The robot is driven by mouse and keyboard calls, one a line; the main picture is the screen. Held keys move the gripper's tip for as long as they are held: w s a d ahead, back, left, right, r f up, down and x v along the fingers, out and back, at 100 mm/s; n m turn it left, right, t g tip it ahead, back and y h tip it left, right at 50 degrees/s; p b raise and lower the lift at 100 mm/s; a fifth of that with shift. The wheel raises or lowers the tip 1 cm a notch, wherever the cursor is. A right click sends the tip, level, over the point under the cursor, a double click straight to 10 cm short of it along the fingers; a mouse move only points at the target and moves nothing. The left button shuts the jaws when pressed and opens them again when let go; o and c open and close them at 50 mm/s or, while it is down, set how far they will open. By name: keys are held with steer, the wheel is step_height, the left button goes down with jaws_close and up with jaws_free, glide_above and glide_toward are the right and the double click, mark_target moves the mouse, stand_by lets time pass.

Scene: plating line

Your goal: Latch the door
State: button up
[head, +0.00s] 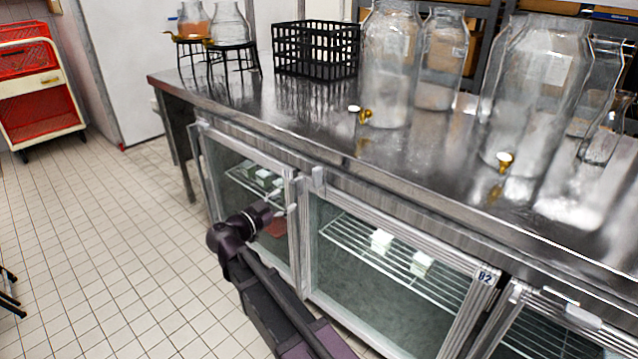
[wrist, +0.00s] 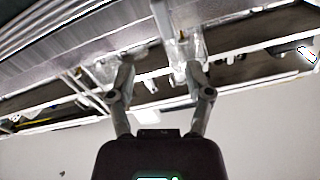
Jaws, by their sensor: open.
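Glass doors with metal frames line the front of the steel counter. The left door (head: 246,185) is in front of my gripper. I cannot tell whether it sits fully shut. The middle door (head: 390,285) carries a "B2" label and looks closed. A small metal latch piece (head: 318,179) sits at the top between these two doors. My gripper (head: 285,210) is at the left door's right frame, below that piece. In the wrist view my gripper (wrist: 158,72) is open, its two fingers spread near metal fittings. Whether a finger touches the frame is unclear.
Glass jars (head: 390,70) with taps, a black basket (head: 315,50) and jars on stands stand on the counter (head: 300,115). A red cart (head: 40,85) is at the far left. The tiled floor (head: 110,240) on the left is mostly clear.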

mark_target(316, 181)
steer(key=shift+w+d, duration=0.1)
steer(key=x, duration=1.3)
steer(key=shift+w+d, duration=0.2)
steer(key=shift+w, duration=0.05)
